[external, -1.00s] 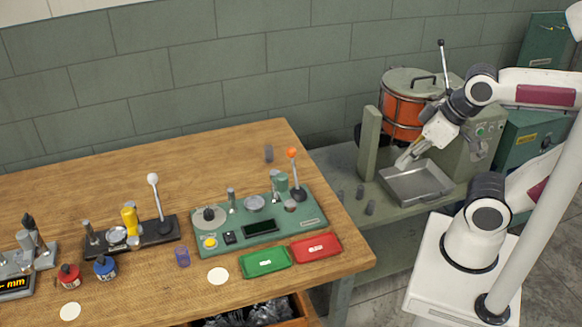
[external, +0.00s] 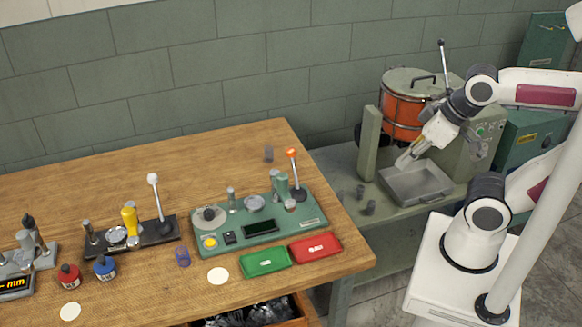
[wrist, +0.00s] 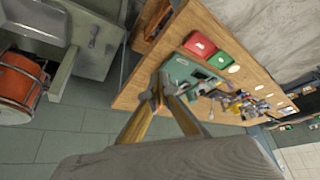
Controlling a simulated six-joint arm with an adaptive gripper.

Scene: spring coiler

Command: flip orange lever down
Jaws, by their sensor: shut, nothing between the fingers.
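The orange-knobbed lever (external: 295,175) stands upright at the right end of the green machine (external: 262,226) on the wooden table. Its orange knob (external: 291,152) is at the top. My gripper (external: 403,162) is above the grey metal tray, well to the right of the lever and apart from it. It is shut and empty. In the wrist view my gripper's fingers (wrist: 163,88) overlap the near end of the green machine (wrist: 182,70) in the picture, and the lever is hard to make out there.
A green tray (external: 265,262) and a red tray (external: 315,247) lie in front of the machine. A white-knobbed lever (external: 157,205) stands farther left. An orange drum (external: 402,118) and the metal tray (external: 416,187) are on the side bench. A gap separates table and bench.

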